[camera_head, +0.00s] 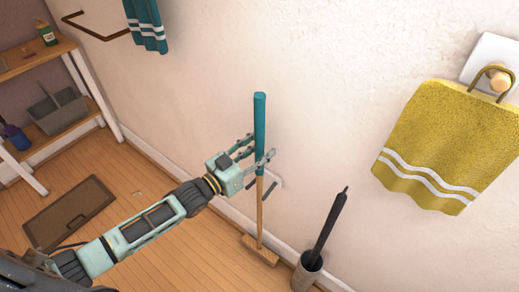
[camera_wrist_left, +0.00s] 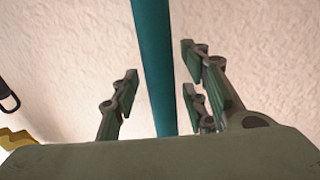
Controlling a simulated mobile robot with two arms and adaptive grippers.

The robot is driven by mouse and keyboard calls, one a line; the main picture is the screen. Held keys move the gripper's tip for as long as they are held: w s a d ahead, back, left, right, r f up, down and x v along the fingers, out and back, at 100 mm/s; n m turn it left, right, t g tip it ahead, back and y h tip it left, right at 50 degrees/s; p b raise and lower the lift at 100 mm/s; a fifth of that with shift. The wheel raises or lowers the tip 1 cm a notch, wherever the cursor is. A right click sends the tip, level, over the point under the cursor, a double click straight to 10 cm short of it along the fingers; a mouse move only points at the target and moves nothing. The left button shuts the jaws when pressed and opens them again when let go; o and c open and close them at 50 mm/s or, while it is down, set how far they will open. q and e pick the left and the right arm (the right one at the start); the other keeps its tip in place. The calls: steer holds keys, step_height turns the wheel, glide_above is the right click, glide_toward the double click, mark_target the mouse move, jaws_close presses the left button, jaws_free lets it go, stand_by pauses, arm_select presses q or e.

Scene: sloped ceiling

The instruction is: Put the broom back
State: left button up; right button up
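The broom has a teal upper handle (camera_head: 260,130), a thin wooden lower stick (camera_head: 260,215) and a brush head (camera_head: 261,251) at floor level. It is nearly upright close to the white wall. My left gripper (camera_head: 256,157) is at the lower part of the teal handle. In the left wrist view, the teal handle (camera_wrist_left: 154,60) runs between the spread fingers of my left gripper (camera_wrist_left: 160,75), with visible gaps on both sides. A small light wall fitting (camera_head: 279,182) shows just right of the stick; whether it touches the broom cannot be told. My right gripper is not in view.
A dark-handled brush (camera_head: 328,228) stands in a grey holder (camera_head: 306,275) right of the broom. A yellow towel (camera_head: 445,145) hangs on the right wall. A wooden shelf (camera_head: 45,55) stands at left. A brown mat (camera_head: 68,212) lies on the otherwise mostly clear floor.

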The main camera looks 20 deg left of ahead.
arm_select(q)
steer(key=shift+r, duration=0.2)
steer(key=v, duration=1.2)
steer(key=shift+f, duration=0.1)
